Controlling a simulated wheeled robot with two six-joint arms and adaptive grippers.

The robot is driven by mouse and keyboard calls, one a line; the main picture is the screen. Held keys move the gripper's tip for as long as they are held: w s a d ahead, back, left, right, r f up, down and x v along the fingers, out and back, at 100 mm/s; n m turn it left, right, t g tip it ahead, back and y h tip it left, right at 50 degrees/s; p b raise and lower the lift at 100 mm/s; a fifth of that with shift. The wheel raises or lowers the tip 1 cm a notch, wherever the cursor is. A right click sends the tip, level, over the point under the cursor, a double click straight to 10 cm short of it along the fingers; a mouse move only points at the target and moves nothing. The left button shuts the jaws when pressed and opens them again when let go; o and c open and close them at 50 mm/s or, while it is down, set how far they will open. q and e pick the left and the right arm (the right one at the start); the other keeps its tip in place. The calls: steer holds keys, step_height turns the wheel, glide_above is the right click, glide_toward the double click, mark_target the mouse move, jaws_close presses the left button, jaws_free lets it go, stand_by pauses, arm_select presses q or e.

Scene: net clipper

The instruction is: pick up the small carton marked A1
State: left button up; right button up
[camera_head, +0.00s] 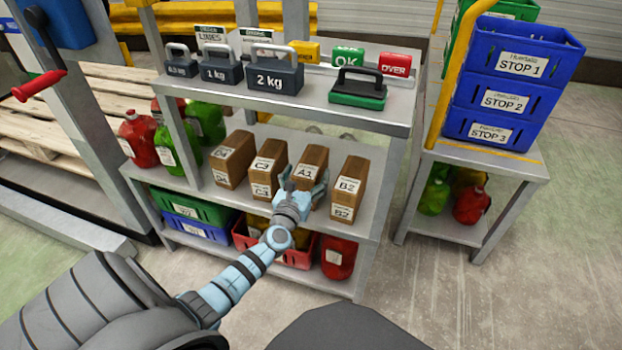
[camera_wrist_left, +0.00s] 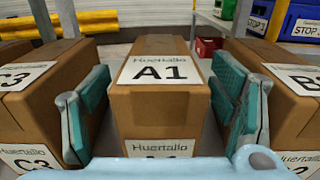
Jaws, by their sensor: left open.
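The small brown carton marked A1 (camera_head: 311,165) stands on the middle shelf between the carton marked C3 (camera_head: 269,158) and the carton marked B2 (camera_head: 351,178). My left gripper (camera_head: 305,186) is at its front. In the left wrist view the A1 carton (camera_wrist_left: 160,90) stands between the two open teal fingers, one in the gap on each side. Small gaps show between the fingers and the carton. The lower front of the A1 carton is partly hidden by my gripper in the head view. My right gripper is not in view.
The shelf unit's top (camera_head: 310,100) holds several weights and a green case (camera_head: 358,92) above the cartons. Another carton (camera_head: 232,158) and red and green jugs stand at left. Crates lie below. Blue STOP crates (camera_head: 510,85) are stacked at right.

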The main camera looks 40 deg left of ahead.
arm_select(q)
steer(key=shift+b+x, duration=0.3)
steer(key=shift+x, duration=0.55)
steer(key=shift+w+a+f, duration=0.1)
steer(key=shift+w, duration=0.15)
jaws_close()
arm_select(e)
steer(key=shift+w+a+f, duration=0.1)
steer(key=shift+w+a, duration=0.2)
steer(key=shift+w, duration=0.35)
